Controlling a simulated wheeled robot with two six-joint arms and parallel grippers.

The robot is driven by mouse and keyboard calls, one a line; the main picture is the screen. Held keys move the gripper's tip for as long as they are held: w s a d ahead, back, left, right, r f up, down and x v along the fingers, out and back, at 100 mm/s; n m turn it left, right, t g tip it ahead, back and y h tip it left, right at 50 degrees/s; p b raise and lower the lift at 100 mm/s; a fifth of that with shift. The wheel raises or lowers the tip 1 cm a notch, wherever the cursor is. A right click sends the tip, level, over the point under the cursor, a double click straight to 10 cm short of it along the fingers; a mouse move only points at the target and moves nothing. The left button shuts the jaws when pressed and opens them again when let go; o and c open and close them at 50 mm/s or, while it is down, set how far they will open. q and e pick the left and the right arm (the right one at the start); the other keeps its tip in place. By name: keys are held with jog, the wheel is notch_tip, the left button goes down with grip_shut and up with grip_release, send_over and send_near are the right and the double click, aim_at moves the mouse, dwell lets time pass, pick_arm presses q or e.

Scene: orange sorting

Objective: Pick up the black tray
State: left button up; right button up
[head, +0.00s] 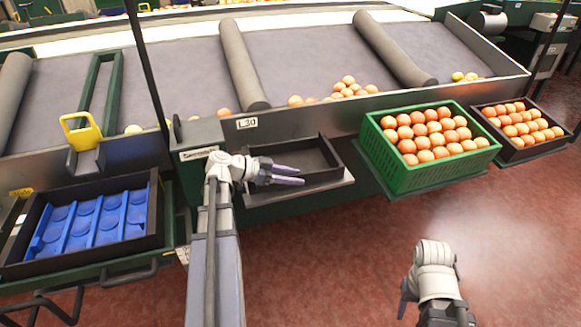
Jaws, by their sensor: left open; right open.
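The black tray (326,177) is empty and sits on a small shelf below the conveyor, in the middle of the head view. My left gripper (301,176) is open, its two fingers pointing right over the tray's left part. I cannot tell whether the fingers touch the tray. The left gripper's wrist hides the tray's left end. My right gripper (403,302) is low at the right, over the red floor, well apart from the tray. Its fingers point down and are partly hidden by its wrist.
A green crate (398,181) full of oranges stands right of the tray, with a smaller dark crate (515,154) of oranges beyond it. A dark box with a blue insert (95,222) is at the left. The conveyor (300,60) with loose oranges runs behind. The floor (340,260) in front is clear.

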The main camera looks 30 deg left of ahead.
pick_arm(q)
grip_shut()
dwell(1.4)
